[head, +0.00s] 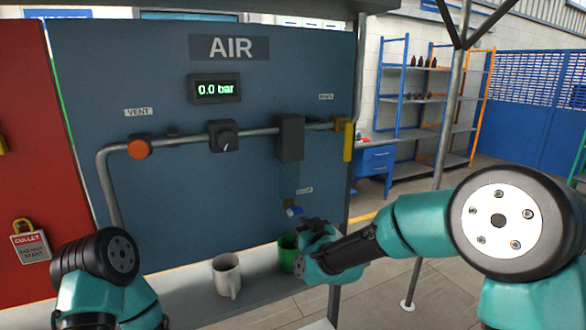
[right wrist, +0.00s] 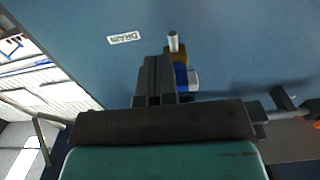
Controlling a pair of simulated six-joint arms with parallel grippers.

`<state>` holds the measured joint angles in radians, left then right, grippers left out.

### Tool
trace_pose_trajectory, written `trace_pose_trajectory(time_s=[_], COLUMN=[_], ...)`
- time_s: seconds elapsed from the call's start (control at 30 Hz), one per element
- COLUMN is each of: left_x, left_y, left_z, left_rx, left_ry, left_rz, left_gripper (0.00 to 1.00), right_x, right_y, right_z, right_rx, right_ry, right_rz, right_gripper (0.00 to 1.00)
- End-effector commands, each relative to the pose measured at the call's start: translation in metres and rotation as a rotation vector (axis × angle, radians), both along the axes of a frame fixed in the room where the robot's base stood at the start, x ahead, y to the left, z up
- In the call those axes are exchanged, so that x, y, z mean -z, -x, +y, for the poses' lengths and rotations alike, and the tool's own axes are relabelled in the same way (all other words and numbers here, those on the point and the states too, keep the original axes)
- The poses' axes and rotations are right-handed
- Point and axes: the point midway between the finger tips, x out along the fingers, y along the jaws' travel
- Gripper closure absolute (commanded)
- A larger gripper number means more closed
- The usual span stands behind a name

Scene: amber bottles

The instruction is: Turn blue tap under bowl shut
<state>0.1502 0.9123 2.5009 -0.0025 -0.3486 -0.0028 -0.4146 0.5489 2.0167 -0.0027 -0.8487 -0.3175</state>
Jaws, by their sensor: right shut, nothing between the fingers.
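The tap's blue handle (head: 294,211) sits low on the blue panel, under the bowl (head: 288,181) that hangs below a dark block. In the right wrist view the blue handle (right wrist: 181,76) shows beside a brass body (right wrist: 178,52) with a pale metal end. My right gripper (head: 308,225) is just below and right of the tap in the head view. In the right wrist view its fingers (right wrist: 157,66) are together and empty, immediately left of the blue handle; I cannot tell whether they touch it. They hide part of the tap. My left gripper is out of view.
A green mug (head: 287,254) stands under the tap, partly behind my right gripper. A white mug (head: 227,275) stands left of it on the ledge. A pipe (head: 184,138) with an orange knob (head: 139,148) and dark regulator (head: 223,136) crosses above. The display (head: 215,89) reads 0.0 bar.

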Motion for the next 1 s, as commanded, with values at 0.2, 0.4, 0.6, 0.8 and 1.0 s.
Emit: trace_pose_trajectory(time_s=[0.2,0.4,0.6,0.8,1.0], left_x=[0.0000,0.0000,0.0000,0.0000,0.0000], left_y=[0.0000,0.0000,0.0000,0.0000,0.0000], left_z=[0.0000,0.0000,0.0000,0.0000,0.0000], left_rx=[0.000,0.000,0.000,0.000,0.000], left_ry=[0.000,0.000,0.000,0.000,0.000], left_rz=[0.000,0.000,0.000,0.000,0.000], left_gripper=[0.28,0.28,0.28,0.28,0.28], right_x=[0.0000,-0.0014,-0.0031,-0.0047,-0.0063], right_y=[0.0002,0.0005,0.0009,0.0012,0.0015], right_z=[0.0000,0.0006,0.0015,0.0021,0.0027], right_rx=[0.000,0.000,0.000,0.000,0.000], right_ry=[0.000,0.000,0.000,0.000,0.000], right_rz=[0.000,0.000,0.000,0.001,0.001], right_gripper=[1.00,1.00,1.00,1.00,1.00])
